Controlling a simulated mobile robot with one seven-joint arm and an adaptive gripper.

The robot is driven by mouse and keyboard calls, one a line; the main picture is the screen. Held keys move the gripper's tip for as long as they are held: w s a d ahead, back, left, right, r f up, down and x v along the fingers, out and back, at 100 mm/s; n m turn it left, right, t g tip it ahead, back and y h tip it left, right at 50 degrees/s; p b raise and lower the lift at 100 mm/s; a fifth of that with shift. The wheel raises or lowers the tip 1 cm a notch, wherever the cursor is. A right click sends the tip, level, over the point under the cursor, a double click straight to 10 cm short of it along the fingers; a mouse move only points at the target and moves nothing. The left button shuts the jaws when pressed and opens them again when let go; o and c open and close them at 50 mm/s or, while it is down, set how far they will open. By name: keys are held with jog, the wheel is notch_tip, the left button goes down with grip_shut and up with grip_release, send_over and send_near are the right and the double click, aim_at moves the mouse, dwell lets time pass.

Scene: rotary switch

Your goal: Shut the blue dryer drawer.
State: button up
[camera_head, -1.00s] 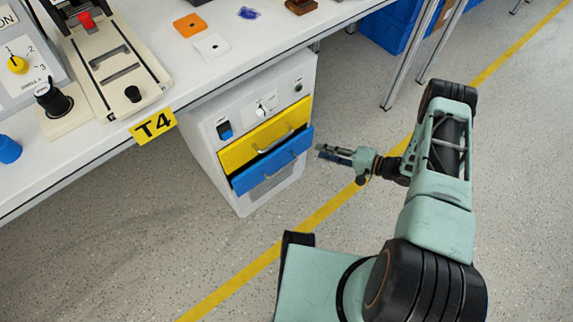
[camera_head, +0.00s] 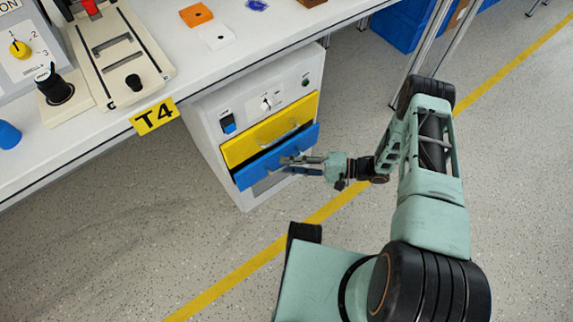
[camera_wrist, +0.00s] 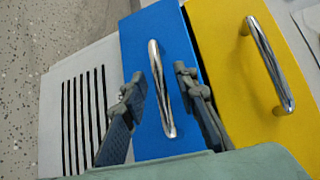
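The blue drawer (camera_head: 254,176) is the lower drawer of the white dryer cabinet (camera_head: 210,118) under the table. It stands out a little from the cabinet, with a dark gap above its front. In the wrist view, the blue drawer front (camera_wrist: 148,30) carries a silver bar handle (camera_wrist: 160,98). My gripper (camera_head: 285,161) is at the right part of this drawer front. In the wrist view, the open fingers of my gripper (camera_wrist: 158,76) lie on either side of the handle, with space between them and the bar. I cannot tell whether the tips touch the drawer front.
The yellow drawer (camera_head: 270,130), with its own silver handle (camera_wrist: 266,62), sits directly above the blue one. A dial and a blue switch (camera_head: 228,124) are on the cabinet's top panel. The white tabletop (camera_head: 190,72) overhangs the cabinet. The floor in front is clear.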

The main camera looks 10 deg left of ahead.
jog(key=shift+a+f, duration=0.1)
jog(key=shift+a, duration=0.5)
grip_shut()
